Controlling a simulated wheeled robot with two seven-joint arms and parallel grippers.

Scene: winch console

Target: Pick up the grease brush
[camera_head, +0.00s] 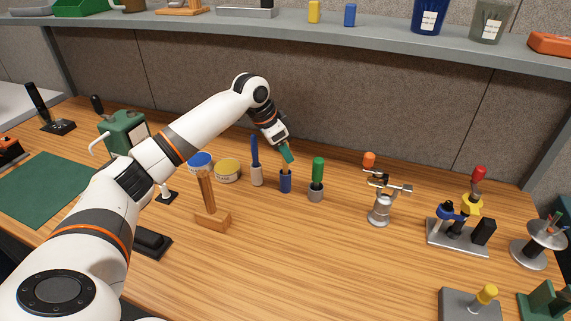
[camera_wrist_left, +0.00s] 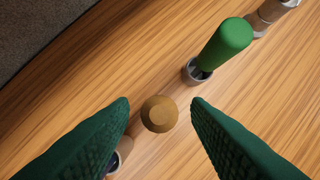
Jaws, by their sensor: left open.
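A tan, round handle end (camera_wrist_left: 159,114) shows in the left wrist view, between the fingers of my left gripper (camera_wrist_left: 160,108). I take it for the grease brush, though its bristles are hidden. It stands in a small blue cup (camera_head: 285,183) on the bench; in the head view my fingers hide most of its handle. My left gripper (camera_head: 287,153) is open, pointing down just above the cup, with a finger on each side of the handle and gaps visible in the wrist view. My right gripper is out of view.
A green-handled tool (camera_head: 318,171) in a grey cup stands close right, a blue-handled one (camera_head: 255,152) close left. A wooden-handled block (camera_head: 212,219) and cans (camera_head: 228,171) are near my arm. A metal swivel fixture (camera_head: 380,207) stands further right. The front-middle bench is clear.

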